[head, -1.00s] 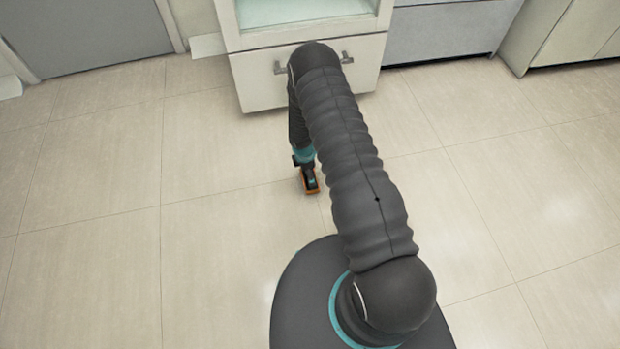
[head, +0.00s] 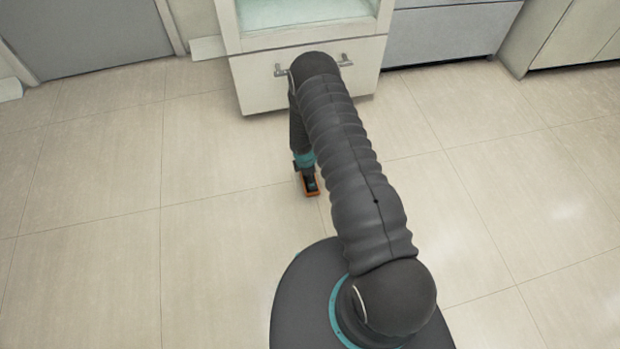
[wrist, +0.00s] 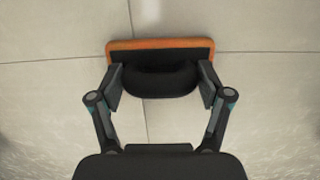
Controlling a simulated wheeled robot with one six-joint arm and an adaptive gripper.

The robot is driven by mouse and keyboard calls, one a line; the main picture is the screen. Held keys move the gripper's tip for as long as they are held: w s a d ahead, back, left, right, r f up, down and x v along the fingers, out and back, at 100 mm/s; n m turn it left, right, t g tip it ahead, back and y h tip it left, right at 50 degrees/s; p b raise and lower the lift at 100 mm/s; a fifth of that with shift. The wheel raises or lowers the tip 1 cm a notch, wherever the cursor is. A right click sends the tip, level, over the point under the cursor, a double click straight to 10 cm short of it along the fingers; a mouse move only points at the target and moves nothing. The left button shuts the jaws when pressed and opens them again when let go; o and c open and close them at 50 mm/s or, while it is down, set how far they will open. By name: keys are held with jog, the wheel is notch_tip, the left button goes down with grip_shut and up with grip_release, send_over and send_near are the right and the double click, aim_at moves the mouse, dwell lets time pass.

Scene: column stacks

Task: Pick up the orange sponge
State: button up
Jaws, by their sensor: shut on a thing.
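The orange sponge (wrist: 160,44) shows in the wrist view as a flat orange block with a dark face, at the far end of my fingers. My gripper (wrist: 160,85) is shut on it, with one finger at each side. In the head view the orange sponge (head: 316,192) shows as a small orange edge around the dark tip of my gripper (head: 309,183), over the tiled floor. My gripper hides part of the sponge there. I cannot tell whether the sponge touches the floor.
A white cabinet with a drawer (head: 300,80) and handles stands just beyond my arm. A grey drawer unit (head: 450,32) and a pale cabinet (head: 565,35) stand at the back right. A grey door (head: 90,30) is at the back left. The tiled floor (head: 110,240) is clear on both sides.

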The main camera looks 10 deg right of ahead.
jog(key=shift+r, duration=0.45)
jog(key=r, duration=0.3)
jog(key=shift+s+d+r, duration=0.25)
jog(key=shift+d+r, duration=0.05)
jog(key=shift+r, duration=0.05)
jog(key=s+d+r+b, duration=0.1)
jog(key=s+d+r, duration=0.5)
jog(key=s+d, duration=0.1)
jog(key=shift+s+r+b, duration=0.15)
jog(key=shift+s+b, duration=0.15)
jog(key=shift+s, duration=0.35)
